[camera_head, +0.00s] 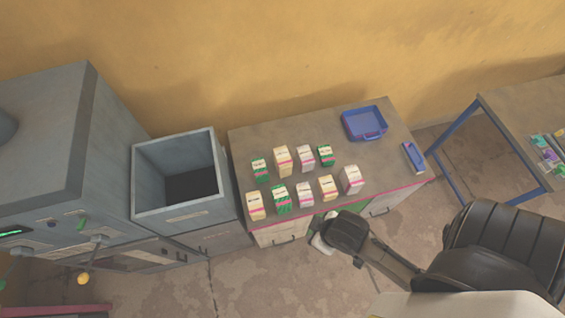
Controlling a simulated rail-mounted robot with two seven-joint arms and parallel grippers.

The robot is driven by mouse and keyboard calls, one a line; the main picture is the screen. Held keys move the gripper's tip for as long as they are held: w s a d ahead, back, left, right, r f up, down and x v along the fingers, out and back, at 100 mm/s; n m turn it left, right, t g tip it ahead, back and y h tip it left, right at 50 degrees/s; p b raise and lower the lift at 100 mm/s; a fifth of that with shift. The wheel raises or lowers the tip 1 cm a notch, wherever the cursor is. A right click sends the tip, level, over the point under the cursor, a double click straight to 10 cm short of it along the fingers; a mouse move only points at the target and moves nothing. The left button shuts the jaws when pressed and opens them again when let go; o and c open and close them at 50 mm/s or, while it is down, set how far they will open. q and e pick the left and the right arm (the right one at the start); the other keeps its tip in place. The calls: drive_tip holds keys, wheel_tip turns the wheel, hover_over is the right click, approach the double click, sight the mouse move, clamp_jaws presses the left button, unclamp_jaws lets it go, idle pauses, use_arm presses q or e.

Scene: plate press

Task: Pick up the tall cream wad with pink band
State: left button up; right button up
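Several small upright wads stand in two rows on the brown counter (375,160). Cream ones with a pinkish band are at the back row (282,161), front left (256,206) and front right (327,188). The back one looks the tallest, but bands are too small to tell surely which is the named wad. Whitish-pink wads (305,158) and green wads (281,200) stand among them. My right gripper (322,243) hangs in front of the counter's front edge, apart from all wads; its fingers are mostly hidden by its dark body. My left gripper is not in view.
A blue tray (363,122) lies at the counter's back right, and a small blue item (413,157) at its right end. A deep grey open bin (175,167) and a grey machine (50,150) stand left. A second table (515,110) is at right.

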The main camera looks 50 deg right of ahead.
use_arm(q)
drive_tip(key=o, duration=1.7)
